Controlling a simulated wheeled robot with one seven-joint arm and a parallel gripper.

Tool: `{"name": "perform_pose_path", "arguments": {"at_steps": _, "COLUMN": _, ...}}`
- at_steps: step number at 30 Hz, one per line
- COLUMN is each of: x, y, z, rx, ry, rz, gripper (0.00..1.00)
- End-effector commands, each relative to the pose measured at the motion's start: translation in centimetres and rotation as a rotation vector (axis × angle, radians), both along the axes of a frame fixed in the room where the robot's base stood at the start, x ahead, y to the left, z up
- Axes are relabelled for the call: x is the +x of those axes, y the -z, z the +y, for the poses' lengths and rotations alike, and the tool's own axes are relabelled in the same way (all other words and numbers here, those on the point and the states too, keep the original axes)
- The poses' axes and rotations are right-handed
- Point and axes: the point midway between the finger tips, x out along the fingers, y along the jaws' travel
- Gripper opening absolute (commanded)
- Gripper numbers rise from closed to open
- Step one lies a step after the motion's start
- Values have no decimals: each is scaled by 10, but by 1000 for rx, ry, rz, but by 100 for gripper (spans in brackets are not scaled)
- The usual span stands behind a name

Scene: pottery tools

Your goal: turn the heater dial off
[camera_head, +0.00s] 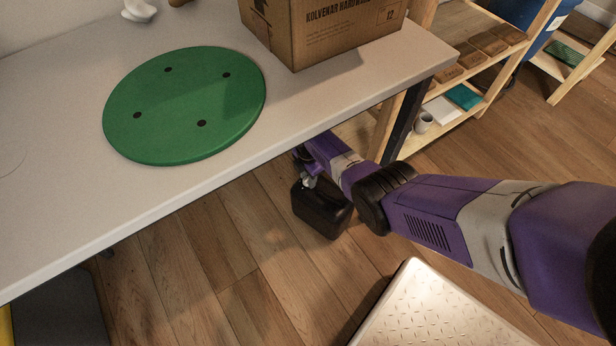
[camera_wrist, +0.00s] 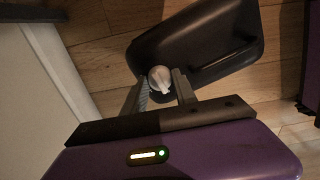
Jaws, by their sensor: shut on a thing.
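The heater is a dark, rounded box (camera_head: 321,210) standing on the wood floor beside the table. In the wrist view its dark top (camera_wrist: 200,45) has a long slot or handle recess along the right side. The heater dial (camera_wrist: 160,79) is a pale, round knob with a raised grip on the heater's near left corner. My gripper (camera_wrist: 160,88) has its two fingers on either side of the dial and is shut on it. In the head view my gripper (camera_head: 309,180) is small and partly hidden by my arm, just above the heater.
The white table (camera_head: 60,190) overhangs close to the arm and carries a green round disc (camera_head: 185,103) and a cardboard box (camera_head: 325,28). A wooden shelf (camera_head: 480,75) stands behind right. A metal tread-plate platform (camera_head: 435,310) lies at the front. Floor left of the heater is clear.

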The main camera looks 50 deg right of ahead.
Motion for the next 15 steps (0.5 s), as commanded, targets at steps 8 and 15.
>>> {"name": "perform_pose_path", "arguments": {"at_steps": 8, "x": 0, "y": 0, "z": 0, "rx": -1, "ry": 0, "rz": 0, "gripper": 55}}
{"name": "perform_pose_path", "arguments": {"at_steps": 15, "x": 0, "y": -2, "z": 0, "rx": -1, "ry": 1, "rz": 0, "gripper": 55}}
